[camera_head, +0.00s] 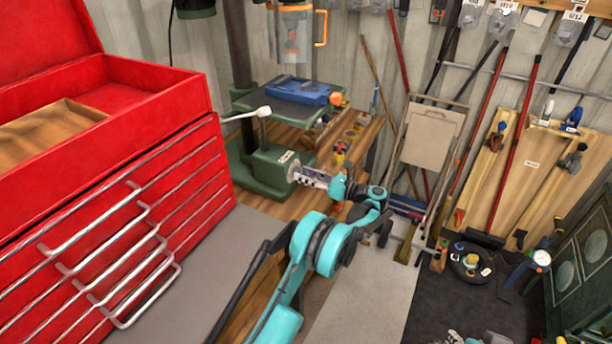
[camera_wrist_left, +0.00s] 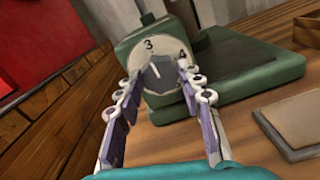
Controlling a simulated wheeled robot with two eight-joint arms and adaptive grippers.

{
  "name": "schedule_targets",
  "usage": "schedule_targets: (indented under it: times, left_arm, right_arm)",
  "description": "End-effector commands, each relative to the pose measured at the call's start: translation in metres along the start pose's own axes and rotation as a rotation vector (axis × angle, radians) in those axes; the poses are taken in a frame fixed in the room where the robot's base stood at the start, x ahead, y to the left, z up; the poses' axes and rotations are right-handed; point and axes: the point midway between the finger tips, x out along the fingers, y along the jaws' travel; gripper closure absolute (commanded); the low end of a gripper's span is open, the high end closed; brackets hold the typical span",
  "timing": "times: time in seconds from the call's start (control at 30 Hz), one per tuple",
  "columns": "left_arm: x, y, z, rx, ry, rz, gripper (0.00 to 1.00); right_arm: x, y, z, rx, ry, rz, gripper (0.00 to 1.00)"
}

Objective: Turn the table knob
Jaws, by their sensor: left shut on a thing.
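The dark grey faceted knob (camera_wrist_left: 158,74) sits on a pale round dial marked 3 and 4, on the front of a green machine (camera_wrist_left: 133,45). Its white pointer line tilts up and left, towards the 3. My left gripper (camera_wrist_left: 160,80) is shut on the knob, with one finger on each side. In the head view, my left gripper (camera_head: 312,178) reaches the dial of the green machine (camera_head: 266,168) on the wooden table (camera_head: 300,205), and its fingers hide most of the knob. Small gripper-like parts (camera_head: 475,339) show at the bottom edge, perhaps my right gripper, cut off.
A red tool chest (camera_head: 130,190) with metal handles stands at the left. A folded grey cart (camera_head: 432,140) and long-handled tools lean at the wall. The grey floor mat (camera_head: 365,300) is clear.

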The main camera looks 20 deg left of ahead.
Motion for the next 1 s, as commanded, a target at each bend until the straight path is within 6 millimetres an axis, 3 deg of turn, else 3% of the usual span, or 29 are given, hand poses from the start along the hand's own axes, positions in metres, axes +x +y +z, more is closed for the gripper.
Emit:
schedule_targets:
  times: [0.03,0.1,0.47,0.57,1.0]
  left_arm:
    - [0.0,0.0,-0.001,0.001,0.002,0.001,0.58]
    - [0.0,0.0,-0.001,0.001,0.002,0.001,0.42]
    - [-0.004,0.0,0.0,0.001,0.0,-0.001,0.42]
    - [-0.017,-0.001,0.0,0.001,0.0,-0.003,0.42]
    - [-0.104,-0.001,-0.001,0.001,0.001,-0.002,0.42]
  right_arm:
    - [0.0,0.0,0.0,0.0,0.0,0.0,0.6]
    - [0.0,0.0,0.0,0.0,0.0,0.0,0.6]
    - [0.0,0.0,0.0,0.0,0.0,0.0,0.6]
    - [0.0,0.0,0.0,0.0,0.0,0.0,0.6]
    - [0.0,0.0,0.0,0.0,0.0,0.0,0.6]
